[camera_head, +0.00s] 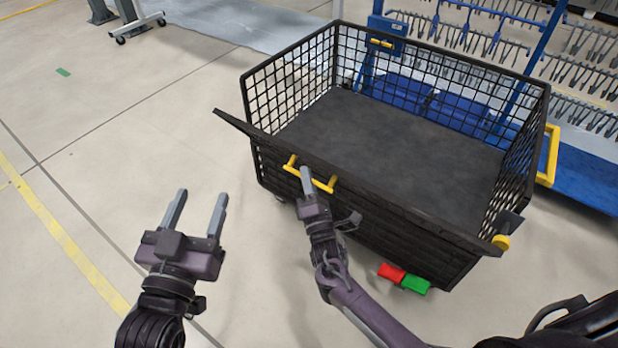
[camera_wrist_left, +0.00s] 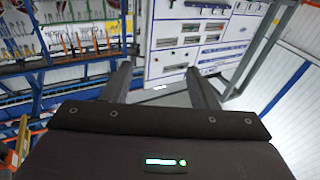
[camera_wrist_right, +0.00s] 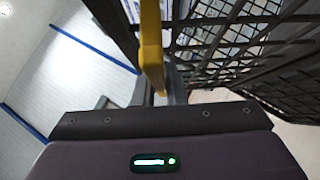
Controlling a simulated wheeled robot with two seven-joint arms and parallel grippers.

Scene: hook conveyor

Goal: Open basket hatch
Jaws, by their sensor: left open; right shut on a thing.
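The black mesh basket (camera_head: 262,150) stands on the floor in the middle of the head view. Its front hatch (camera_head: 400,212) is a dark panel, its top edge tilted outward toward me. A yellow handle (camera_head: 327,186) sits on the hatch. My right gripper (camera_head: 306,175) is shut on the yellow handle, which also shows between the fingers in the right wrist view (camera_wrist_right: 151,45). My left gripper (camera_head: 198,212) is open and empty, left of the basket and apart from it. In the left wrist view its fingers (camera_wrist_left: 160,85) are spread with nothing between them.
Red (camera_head: 391,272) and green (camera_head: 415,284) pedals sit low at the basket's front. A blue rack with hooks (camera_head: 480,45) stands behind it. A yellow rail (camera_head: 549,156) is at the basket's right. The floor on the left is clear.

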